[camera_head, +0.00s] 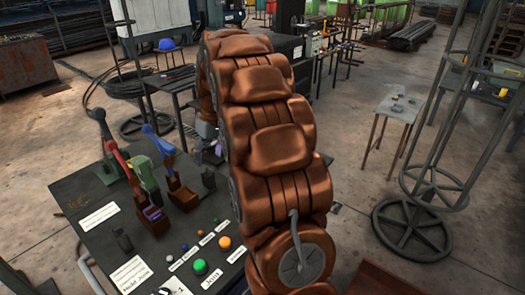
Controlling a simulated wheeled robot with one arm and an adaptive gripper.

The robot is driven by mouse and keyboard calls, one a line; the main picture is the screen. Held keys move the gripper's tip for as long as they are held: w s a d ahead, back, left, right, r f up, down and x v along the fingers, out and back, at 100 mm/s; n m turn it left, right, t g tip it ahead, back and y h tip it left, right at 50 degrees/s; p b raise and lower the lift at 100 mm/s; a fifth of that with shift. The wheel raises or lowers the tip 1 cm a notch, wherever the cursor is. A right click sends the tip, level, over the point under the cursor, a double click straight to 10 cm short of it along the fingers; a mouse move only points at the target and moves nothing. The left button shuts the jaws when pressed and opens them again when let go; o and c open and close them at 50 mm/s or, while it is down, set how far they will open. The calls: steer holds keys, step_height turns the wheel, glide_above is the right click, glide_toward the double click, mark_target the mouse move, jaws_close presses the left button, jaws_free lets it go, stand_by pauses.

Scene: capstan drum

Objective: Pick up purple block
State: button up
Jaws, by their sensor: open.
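A small purple block (152,213) shows at a brown wooden-looking holder on the dark control desk (85,190), left of my arm. The holder partly hides it, and I cannot tell whether it lies inside or against it. My copper-coloured arm rises from the lower right, bends over at the top and comes down behind the desk's levers. My gripper (207,155) is small and partly hidden at the arm's far end, to the right of and beyond the purple block. It is open and apart from the block. I see nothing held in it.
Red, green and blue levers (160,143) stand around the block. Green (200,267) and orange (224,243) buttons and white labels lie on the desk's front. My arm hides the desk's right part. A small table (399,107) and a metal stand (413,229) are at right.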

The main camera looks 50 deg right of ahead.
steer(key=shift+w+d+f+n+t+h+p, duration=0.35)
steer(key=shift+w+d+f, duration=1.4)
steer(key=shift+d, duration=3.9)
steer(key=shift+w+d+f+t+p, duration=0.1)
steer(key=shift+w+d+f+t, duration=0.5)
steer(key=shift+d+f, duration=3.6)
steer(key=shift+w+d+f+n+t+h+p, duration=0.15)
steer(key=shift+w+d+f+t, duration=0.65)
steer(key=shift+d, duration=6.25)
steer(key=shift+p+x, duration=1.25)
steer(key=shift+x, duration=1.6)
steer(key=shift+w+a+r, duration=0.1)
steer(key=shift+w+a, duration=0.05)
steer(key=shift+c, duration=0.2)
jaws_close()
